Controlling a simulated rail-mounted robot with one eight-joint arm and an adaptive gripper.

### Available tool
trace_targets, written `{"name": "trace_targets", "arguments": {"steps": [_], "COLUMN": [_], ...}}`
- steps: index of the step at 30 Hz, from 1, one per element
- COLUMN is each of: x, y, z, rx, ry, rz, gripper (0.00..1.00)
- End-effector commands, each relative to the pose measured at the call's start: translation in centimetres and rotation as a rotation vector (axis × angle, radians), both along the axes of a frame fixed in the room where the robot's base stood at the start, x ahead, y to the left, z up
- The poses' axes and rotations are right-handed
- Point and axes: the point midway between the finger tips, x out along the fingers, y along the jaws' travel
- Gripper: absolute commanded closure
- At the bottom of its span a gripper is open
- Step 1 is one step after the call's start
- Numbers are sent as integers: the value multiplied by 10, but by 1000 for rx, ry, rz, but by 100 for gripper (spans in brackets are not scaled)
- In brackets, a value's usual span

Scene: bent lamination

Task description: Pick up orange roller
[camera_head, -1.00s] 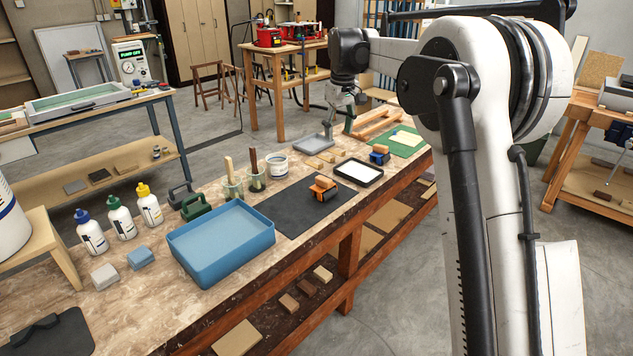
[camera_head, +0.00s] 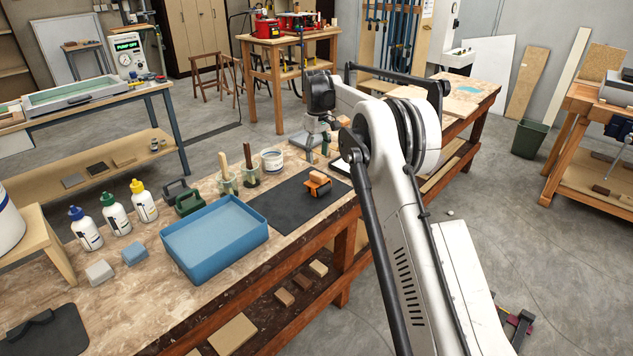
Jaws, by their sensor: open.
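The orange roller (camera_head: 317,184), with a light wooden top, lies on the black mat (camera_head: 290,210) on the long workbench. My gripper (camera_head: 317,155) hangs from the dark wrist, fingers pointing down and apart, empty. In the picture it shows just above and behind the roller, not touching it. The exact height of the fingertips over the bench is hard to tell.
A blue tray (camera_head: 213,240) stands left of the mat. Two cups with tools, one of them a green cup (camera_head: 250,178), and a white tub (camera_head: 272,160) stand behind it. Several bottles (camera_head: 115,213) are farther left.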

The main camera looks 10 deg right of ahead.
Motion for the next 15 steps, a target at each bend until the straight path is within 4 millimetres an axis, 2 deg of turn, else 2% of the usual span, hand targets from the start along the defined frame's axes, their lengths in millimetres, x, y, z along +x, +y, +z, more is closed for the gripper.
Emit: {"name": "trace_targets", "arguments": {"steps": [4,15], "x": [0,0], "y": [0,1], "z": [-22,-44], "rx": [0,0], "ry": [0,0], "rz": [0,0], "gripper": [54,54]}}
